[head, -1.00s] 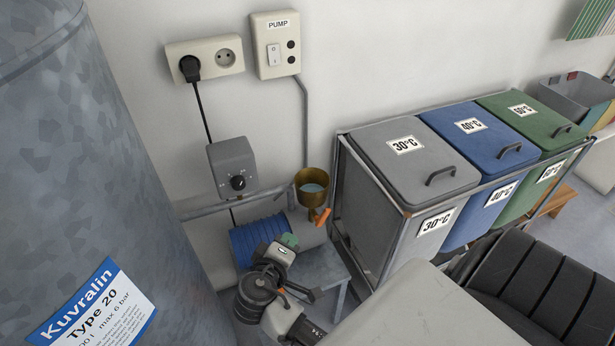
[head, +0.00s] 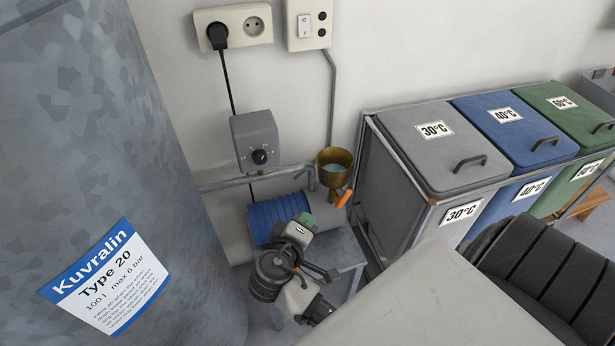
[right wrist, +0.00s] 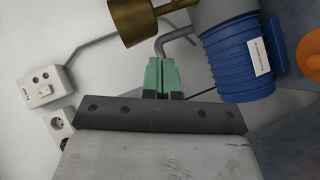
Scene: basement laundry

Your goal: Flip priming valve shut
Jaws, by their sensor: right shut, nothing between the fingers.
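The priming valve's orange lever (head: 344,199) sticks up at a slant just below the brass funnel (head: 335,168), which has pale liquid in it. The pump has a blue ribbed body (head: 277,217) and stands on a low grey stand. My right gripper (head: 308,219) is in front of the pump, left of and below the lever, apart from it in the picture. In the right wrist view its green fingers (right wrist: 166,78) are together and empty, near a bent grey pipe (right wrist: 177,42); the funnel (right wrist: 130,20) is up and to the left. My left gripper is not in view.
A grey control box with a knob (head: 256,141) is above the pump. The big grey tank (head: 110,160) stands close on the left. The 30°C bin (head: 428,150) in its metal frame is close on the right. An orange round part (right wrist: 311,55) shows at the wrist view's right edge.

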